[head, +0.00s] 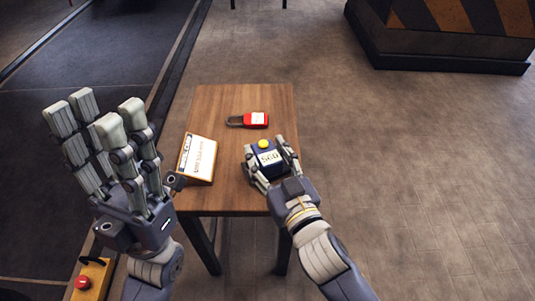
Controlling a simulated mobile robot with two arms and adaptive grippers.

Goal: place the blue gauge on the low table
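The blue gauge (267,159) is a small blue block with a yellow knob on top and a white number label. It is at the right part of the low wooden table (231,100), over its top; I cannot tell whether its underside touches the wood. My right gripper (271,152) has its fingers closed around both sides of the gauge, hiding its edges. My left gripper (105,108) is open and empty, fingers spread upward, left of the table.
A red padlock (255,119) lies near the table's middle. A yellow box with a red button (91,279) is at the lower left. A striped dark block (440,45) stands far right.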

